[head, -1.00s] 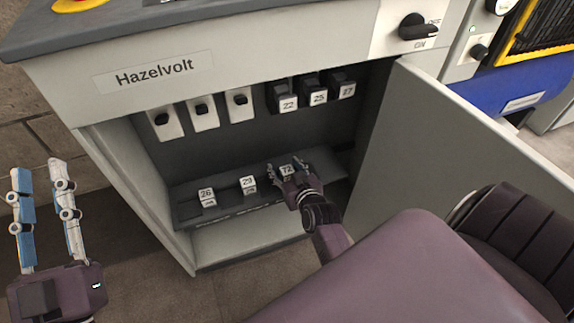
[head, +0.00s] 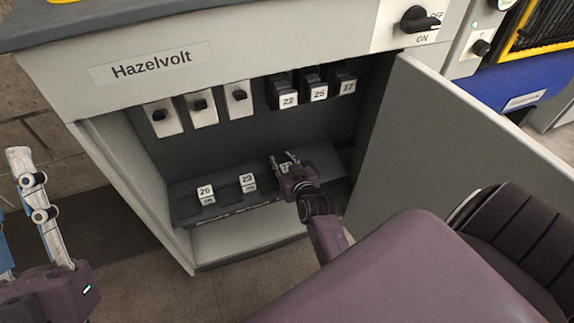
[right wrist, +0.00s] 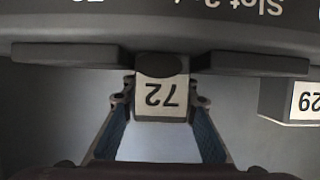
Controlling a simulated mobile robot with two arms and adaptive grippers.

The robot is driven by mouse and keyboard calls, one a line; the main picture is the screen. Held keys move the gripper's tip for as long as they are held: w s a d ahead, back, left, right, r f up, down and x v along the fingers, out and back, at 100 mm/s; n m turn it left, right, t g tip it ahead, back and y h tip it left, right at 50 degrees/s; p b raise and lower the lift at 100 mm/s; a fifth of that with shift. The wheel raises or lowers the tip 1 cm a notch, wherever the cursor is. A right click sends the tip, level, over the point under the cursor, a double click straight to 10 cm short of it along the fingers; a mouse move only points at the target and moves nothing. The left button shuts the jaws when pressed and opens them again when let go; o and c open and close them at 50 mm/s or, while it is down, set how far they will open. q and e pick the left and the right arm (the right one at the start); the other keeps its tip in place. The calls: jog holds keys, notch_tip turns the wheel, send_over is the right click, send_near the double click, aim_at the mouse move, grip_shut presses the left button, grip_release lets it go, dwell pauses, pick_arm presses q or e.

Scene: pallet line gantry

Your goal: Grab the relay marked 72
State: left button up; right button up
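The relay marked 72 (right wrist: 162,96) is a small block with a white numbered face, upside down in the right wrist view. In the head view my right gripper (head: 284,162) reaches into the open cabinet and mostly covers this relay. In the right wrist view, the right gripper's (right wrist: 162,100) two fingertips lie against opposite sides of the block, with no clear gap. Whether the relay is raised off the shelf cannot be told. My left gripper (head: 18,200) is at the left edge, outside the cabinet, fingers apart and empty, partly cut off.
Relays 29 (head: 247,181) and 26 (head: 205,192) stand on the same dark shelf (head: 225,208). Relays 22 (head: 288,98), 25 (head: 318,92) and 27 (head: 347,86) hang above, beside several white switches (head: 201,110). The open door (head: 450,150) bounds the right side.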

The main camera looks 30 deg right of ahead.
grip_shut()
jog(key=shift+r, duration=0.1)
dwell(0.6)
